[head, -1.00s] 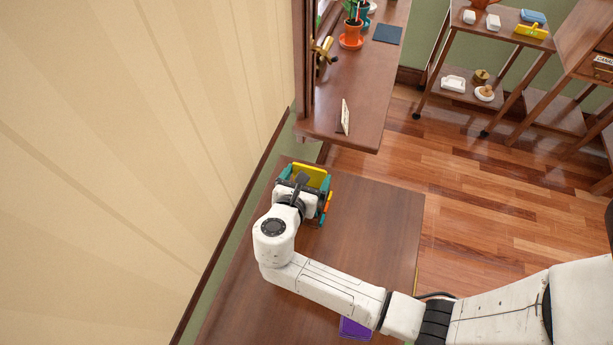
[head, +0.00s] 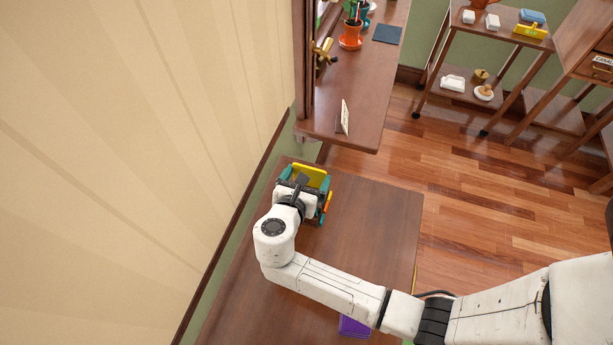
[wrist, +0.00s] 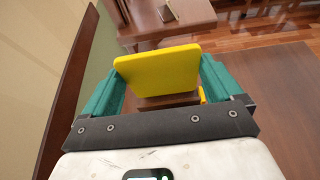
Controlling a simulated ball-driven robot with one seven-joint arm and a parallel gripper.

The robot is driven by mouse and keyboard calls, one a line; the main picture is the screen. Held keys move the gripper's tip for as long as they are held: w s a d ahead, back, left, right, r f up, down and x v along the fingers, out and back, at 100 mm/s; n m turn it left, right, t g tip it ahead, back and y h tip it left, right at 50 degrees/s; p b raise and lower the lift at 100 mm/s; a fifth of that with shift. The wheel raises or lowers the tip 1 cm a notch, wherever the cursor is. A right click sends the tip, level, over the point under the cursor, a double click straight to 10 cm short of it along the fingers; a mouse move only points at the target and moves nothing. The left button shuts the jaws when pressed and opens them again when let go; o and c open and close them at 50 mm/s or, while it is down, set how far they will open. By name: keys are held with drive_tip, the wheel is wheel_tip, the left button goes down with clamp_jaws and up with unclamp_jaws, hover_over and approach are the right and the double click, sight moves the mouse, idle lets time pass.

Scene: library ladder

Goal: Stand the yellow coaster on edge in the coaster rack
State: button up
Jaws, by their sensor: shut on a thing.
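The yellow coaster (head: 311,174) is at the far end of the brown table, in the head view, between the teal fingers of my gripper (head: 305,180). In the wrist view the yellow coaster (wrist: 158,72) is a flat, rounded plate held across between the two teal fingers of my gripper (wrist: 162,68). My gripper is shut on it. I cannot make out the coaster rack clearly; my gripper and the coaster hide much of that spot. Small orange and blue pieces (head: 327,204) show beside my gripper's right side, and I cannot tell what they belong to.
The brown table (head: 375,235) is mostly bare. A purple item (head: 354,327) lies near its front, partly behind my arm. A pale wall (head: 140,150) runs close on the left. Beyond the table is a wooden ledge (head: 370,100) with a small upright card (head: 343,117).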

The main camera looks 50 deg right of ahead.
drive_tip(key=shift+f+b, duration=0.65)
drive_tip(key=shift+f, duration=0.55)
drive_tip(key=o, duration=0.7)
drive_tip(key=shift+a, duration=0.1)
drive_tip(key=b+v, duration=0.1)
drive_tip(key=v, duration=0.9)
drive_tip(key=shift+a, duration=0.3)
drive_tip(key=shift+s+r, duration=0.1)
drive_tip(key=shift+s, duration=0.05)
